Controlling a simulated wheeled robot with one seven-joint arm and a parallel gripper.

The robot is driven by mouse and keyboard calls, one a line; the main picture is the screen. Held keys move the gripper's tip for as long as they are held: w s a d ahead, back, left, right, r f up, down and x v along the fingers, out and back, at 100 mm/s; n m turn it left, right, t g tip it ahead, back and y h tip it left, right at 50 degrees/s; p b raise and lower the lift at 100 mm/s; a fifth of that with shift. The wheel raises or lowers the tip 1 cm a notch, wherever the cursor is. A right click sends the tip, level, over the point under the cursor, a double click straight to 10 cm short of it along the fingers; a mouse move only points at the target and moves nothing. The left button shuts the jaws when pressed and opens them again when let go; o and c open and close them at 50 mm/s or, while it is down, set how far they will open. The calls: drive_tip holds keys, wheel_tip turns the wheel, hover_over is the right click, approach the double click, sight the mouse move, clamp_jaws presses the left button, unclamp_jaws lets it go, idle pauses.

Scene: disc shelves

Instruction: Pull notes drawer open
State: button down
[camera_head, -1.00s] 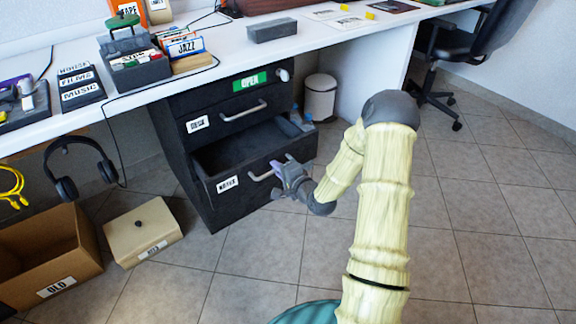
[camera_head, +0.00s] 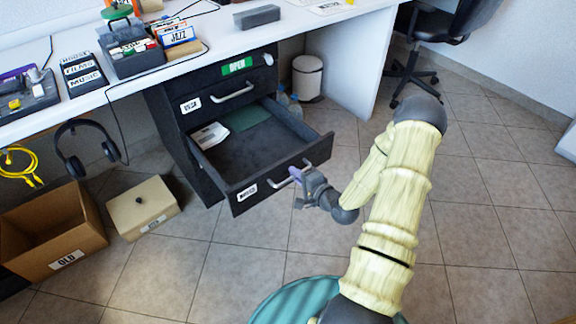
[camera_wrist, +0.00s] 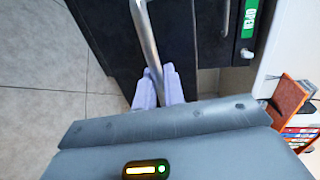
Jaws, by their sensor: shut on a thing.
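The notes drawer (camera_head: 258,190) is the lower drawer of the black cabinet and stands well out from it. Its front carries a small white label and a metal bar handle (camera_head: 287,178). White papers and a green sheet lie at the back of the drawer. My gripper (camera_head: 297,176) is shut on the handle at the drawer's front. In the wrist view, the two pale purple fingers (camera_wrist: 158,88) sit on either side of the handle bar (camera_wrist: 147,40). The label's text is too small to read surely now.
The upper drawer (camera_head: 228,92) is shut, under a green OPEN label (camera_head: 237,66). A lidded beige box (camera_head: 142,208) and an open cardboard box (camera_head: 48,232) labelled OLD stand on the floor at left. A white bin (camera_head: 307,78) stands behind. Tiled floor at right is clear.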

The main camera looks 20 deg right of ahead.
drive_tip(key=shift+s+d+f, duration=0.1)
drive_tip(key=shift+s, duration=0.3)
drive_tip(key=shift+d, duration=0.15)
drive_tip(key=c, duration=1.6)
unclamp_jaws()
drive_tip(key=shift+c, duration=0.2)
drive_tip(key=shift+s, duration=0.15)
drive_tip(key=p+v, duration=0.5)
drive_tip(key=v, duration=1.2)
drive_tip(key=shift+p, duration=0.3)
drive_tip(key=shift+s, duration=0.15)
